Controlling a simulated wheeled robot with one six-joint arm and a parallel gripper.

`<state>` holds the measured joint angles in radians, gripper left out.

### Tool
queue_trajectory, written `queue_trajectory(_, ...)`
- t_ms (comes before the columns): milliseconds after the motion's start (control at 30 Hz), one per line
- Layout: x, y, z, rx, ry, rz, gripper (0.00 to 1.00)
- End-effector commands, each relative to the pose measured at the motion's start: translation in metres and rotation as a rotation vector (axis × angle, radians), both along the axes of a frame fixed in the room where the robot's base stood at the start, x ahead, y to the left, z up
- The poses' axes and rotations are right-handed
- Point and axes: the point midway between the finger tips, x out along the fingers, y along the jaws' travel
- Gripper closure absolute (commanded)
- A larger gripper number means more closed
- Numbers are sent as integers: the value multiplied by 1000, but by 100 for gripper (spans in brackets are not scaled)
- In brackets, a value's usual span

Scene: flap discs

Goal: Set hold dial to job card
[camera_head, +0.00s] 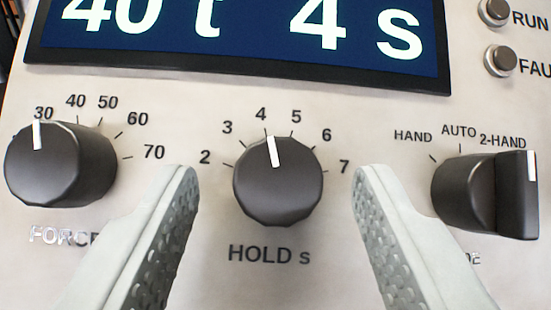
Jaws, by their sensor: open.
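The hold dial (278,190) is a dark round knob on a pale panel, labelled HOLD s, with marks from 2 to 7. Its white pointer line tilts slightly left of vertical and points at about the 4 mark. My gripper (274,174) is open. Its grey padded fingers stand left and right of the hold dial, with a gap on each side and no visible contact. The blue display (250,45) above reads 40 t and 4 s, its top cut off. No separate job card is visible.
The force dial (62,170) at left has its white pointer near 30; my left finger partly covers its label. The mode knob (475,190) at right has its white mark toward 2-HAND. Two round indicators or buttons sit at top right, labelled RUN and FAU, cut off.

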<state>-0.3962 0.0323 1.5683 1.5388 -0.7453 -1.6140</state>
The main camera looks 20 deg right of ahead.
Motion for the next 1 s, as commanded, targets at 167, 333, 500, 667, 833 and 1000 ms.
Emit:
queue_trajectory(167,3,-1,0,0,0,0,49)
queue_trajectory(333,3,-1,0,0,0,0,51)
queue_trajectory(500,2,-1,0,0,0,0,84)
queue_trajectory(667,2,-1,0,1,0,-1,93)
queue_trajectory(833,3,0,0,23,-8,-20,93)
queue_trajectory(1000,4,1,0,81,-30,-72,93)
